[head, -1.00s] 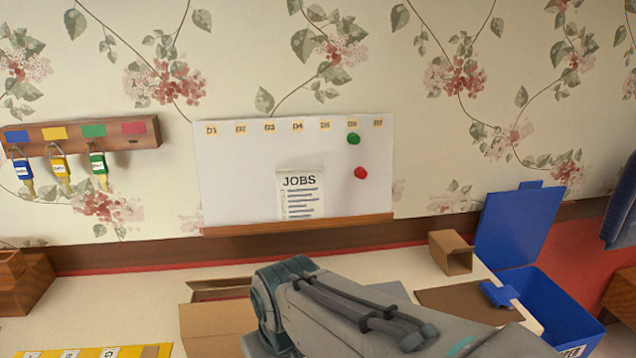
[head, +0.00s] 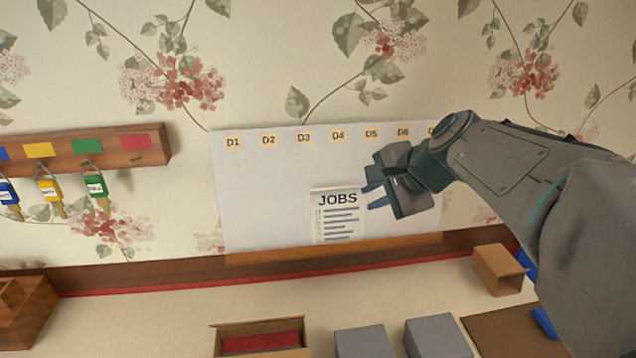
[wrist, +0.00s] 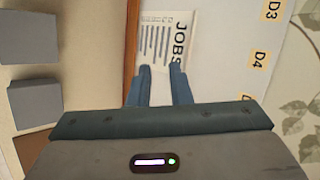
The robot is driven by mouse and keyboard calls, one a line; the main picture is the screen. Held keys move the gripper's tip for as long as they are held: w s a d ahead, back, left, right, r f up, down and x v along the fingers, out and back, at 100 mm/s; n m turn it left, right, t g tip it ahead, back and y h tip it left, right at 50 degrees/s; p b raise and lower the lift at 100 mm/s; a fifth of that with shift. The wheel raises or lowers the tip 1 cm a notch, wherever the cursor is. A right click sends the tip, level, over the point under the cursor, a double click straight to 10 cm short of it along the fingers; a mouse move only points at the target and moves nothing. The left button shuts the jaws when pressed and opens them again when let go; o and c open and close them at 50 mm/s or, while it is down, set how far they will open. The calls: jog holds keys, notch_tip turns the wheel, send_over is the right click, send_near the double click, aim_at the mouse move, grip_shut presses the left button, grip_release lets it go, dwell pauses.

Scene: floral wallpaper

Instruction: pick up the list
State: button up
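The list is a white sheet headed JOBS (head: 338,218), upright against the lower middle of the white board (head: 265,190), just above its wooden ledge (head: 300,254). In the wrist view the list (wrist: 160,38) appears turned sideways, beyond my fingertips. My gripper (head: 370,194) is at the right of the list in the head view, its two blue fingers pointing left towards it. In the wrist view the fingers (wrist: 161,72) are apart with nothing between them. Whether they touch the sheet cannot be told. My gripper and arm hide the right part of the board.
A wooden rack (head: 95,150) with coloured padlocks hangs at the left. Below the board, the counter holds an open cardboard box (head: 262,338) with something red inside, grey blocks (head: 365,342) and a small cardboard box (head: 499,270). Blue bin parts show at the right.

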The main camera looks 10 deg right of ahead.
notch_tip(320, 180, up, 3)
jog(key=w+d+m+t, duration=0.1)
jog(key=w+d+m, duration=0.1)
send_near(341, 187)
notch_tip(341, 187, down, 2)
jog(key=w, duration=0.2)
jog(key=shift+a+p+x, duration=0.2)
jog(key=shift+p+x, duration=0.15)
jog(key=shift+x, duration=1.15)
jog(key=shift+a+p+x, duration=0.25)
jog(key=shift+p+x, duration=0.05)
jog(key=shift+x, duration=1.25)
jog(key=shift+s+r, duration=0.1)
grip_shut()
